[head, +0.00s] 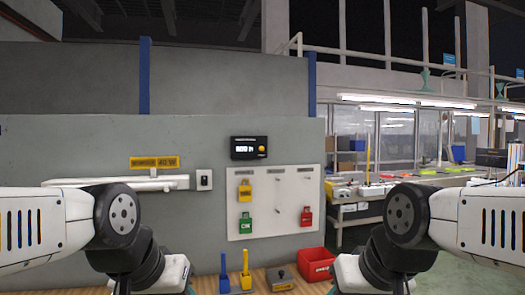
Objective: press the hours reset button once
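A black hour-meter box (241,154) is mounted on the grey wall, with a lit white display whose digits are too small to read surely. A small round yellow button (262,149) sits at the right side of its face; I take it for the hours reset button. Nothing covers it. Both my arms come in from the sides and bend down at the bottom of the head view. Both grippers are below the picture edge, so their fingers are hidden. No part of either arm touches the box.
A white board (267,222) with hanging yellow, green and red tags is below the box. A small switch plate (204,172) and a white rail (118,183) are to its left. A red bin (314,265) and blue and yellow tools stand on the wooden bench (258,284).

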